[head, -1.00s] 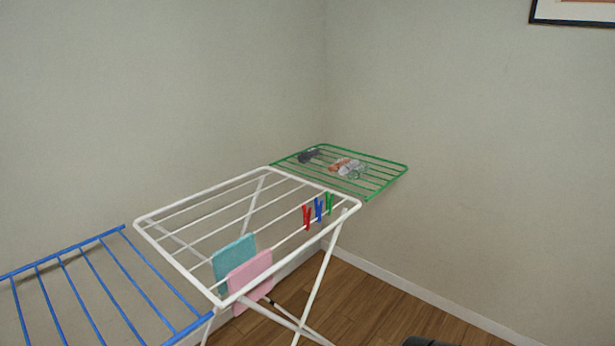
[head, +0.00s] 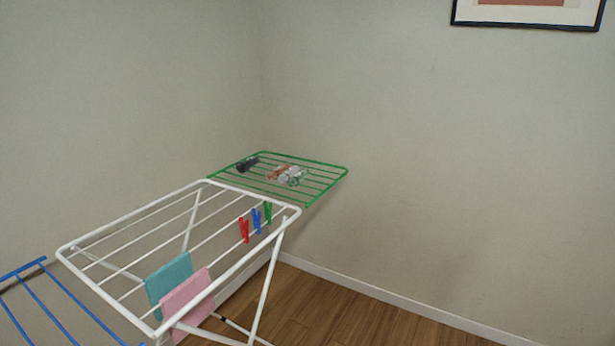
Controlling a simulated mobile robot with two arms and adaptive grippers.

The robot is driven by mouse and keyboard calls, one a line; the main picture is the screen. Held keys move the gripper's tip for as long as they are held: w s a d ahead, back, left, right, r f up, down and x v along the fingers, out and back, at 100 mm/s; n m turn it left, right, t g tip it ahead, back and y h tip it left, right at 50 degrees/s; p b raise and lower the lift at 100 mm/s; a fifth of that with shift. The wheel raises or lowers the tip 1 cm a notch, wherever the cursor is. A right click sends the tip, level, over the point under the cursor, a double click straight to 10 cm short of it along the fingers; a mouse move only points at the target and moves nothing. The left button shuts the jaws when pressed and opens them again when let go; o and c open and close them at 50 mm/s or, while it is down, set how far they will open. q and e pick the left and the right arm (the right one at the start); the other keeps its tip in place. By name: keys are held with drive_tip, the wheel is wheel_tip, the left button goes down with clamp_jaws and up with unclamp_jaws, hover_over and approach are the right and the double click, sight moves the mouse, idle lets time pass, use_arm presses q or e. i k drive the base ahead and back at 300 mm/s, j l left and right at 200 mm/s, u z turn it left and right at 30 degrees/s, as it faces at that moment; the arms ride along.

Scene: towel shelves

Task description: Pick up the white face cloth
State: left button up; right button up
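I see no white face cloth that I can make out for certain in the head view. A teal cloth (head: 168,279) and a pink cloth (head: 187,299) hang side by side over the rods at the near end of the white drying rack (head: 108,234). On the green wing (head: 327,184) of the rack lies a small pile of whitish and reddish items (head: 287,174), too small to tell what they are. Neither of my grippers shows in this view.
Red (head: 244,230), blue (head: 256,221) and green (head: 267,212) clothespins are clipped on the rack's right side. A dark item (head: 247,164) lies on the green wing. A blue wing (head: 46,296) is at lower left. Wooden floor (head: 335,311) is clear at right.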

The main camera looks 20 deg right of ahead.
sight(286, 176)
drive_tip(key=z, duration=0.4)
drive_tip(key=i+l+u, duration=0.1)
drive_tip(key=u, duration=0.95)
drive_tip(key=i+l+u, duration=0.1)
drive_tip(key=l+u, duration=0.3)
drive_tip(key=l, duration=0.4)
drive_tip(key=l+u, duration=0.4)
drive_tip(key=l, duration=0.4)
drive_tip(key=k+l+u, duration=0.15)
drive_tip(key=l+u, duration=0.25)
drive_tip(key=l, duration=0.4)
